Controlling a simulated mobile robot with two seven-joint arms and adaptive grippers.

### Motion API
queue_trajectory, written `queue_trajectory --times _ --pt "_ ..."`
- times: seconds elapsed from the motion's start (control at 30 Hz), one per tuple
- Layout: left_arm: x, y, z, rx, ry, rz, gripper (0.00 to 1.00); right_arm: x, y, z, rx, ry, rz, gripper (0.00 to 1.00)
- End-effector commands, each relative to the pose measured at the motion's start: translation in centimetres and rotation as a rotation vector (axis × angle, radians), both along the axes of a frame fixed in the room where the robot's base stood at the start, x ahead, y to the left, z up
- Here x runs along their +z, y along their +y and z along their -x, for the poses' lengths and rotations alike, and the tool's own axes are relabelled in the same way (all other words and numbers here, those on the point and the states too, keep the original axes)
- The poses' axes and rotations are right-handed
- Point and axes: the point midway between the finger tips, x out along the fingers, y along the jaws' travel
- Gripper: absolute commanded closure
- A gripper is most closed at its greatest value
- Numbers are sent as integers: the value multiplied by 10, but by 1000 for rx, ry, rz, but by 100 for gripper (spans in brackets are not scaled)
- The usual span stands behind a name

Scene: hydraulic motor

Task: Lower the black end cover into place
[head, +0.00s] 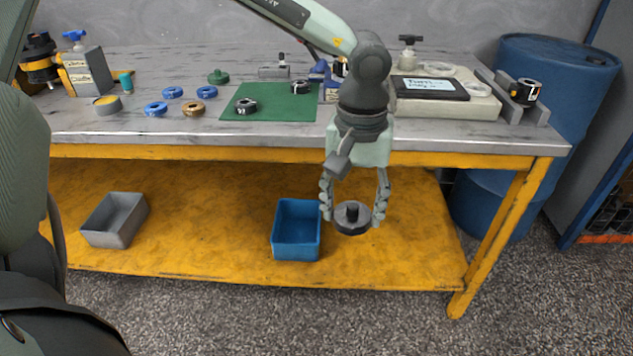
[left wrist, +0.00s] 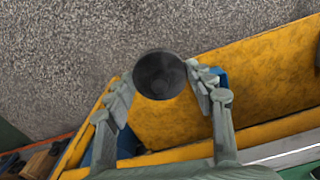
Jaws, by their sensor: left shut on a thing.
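My left gripper (head: 353,208) is shut on the black end cover (head: 352,219), a dark round disc with a small knob on top in the head view. It holds the cover in the air in front of the workbench, below the level of the bench top. In the left wrist view the cover (left wrist: 160,75) shows as a dark round face between the tips of the left gripper (left wrist: 165,85). My right gripper is not in view. I cannot tell which part on the bench the cover belongs to.
The bench top (head: 300,133) holds a green mat (head: 275,108) with dark ring parts, several blue rings and a tablet (head: 430,88). A blue bin (head: 297,247) and a grey bin (head: 115,237) stand on the yellow lower shelf (head: 200,230). A blue barrel (head: 560,70) stands at right.

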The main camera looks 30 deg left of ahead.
Motion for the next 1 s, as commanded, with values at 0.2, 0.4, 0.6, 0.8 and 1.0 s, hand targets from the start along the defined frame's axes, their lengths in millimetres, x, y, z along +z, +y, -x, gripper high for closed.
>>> queue_trajectory --times 0.2,0.4,0.6,0.8,1.0 --pt "-26 -14 -22 -242 1 -2 87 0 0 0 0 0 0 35" --pt "-40 -19 -35 -384 -2 -1 87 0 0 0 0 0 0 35" --pt "-27 13 -42 -322 -3 0 87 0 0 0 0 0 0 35" --pt "-10 57 -48 -242 -6 1 87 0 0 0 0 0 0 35" --pt "14 128 -47 -104 -9 4 87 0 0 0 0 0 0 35"
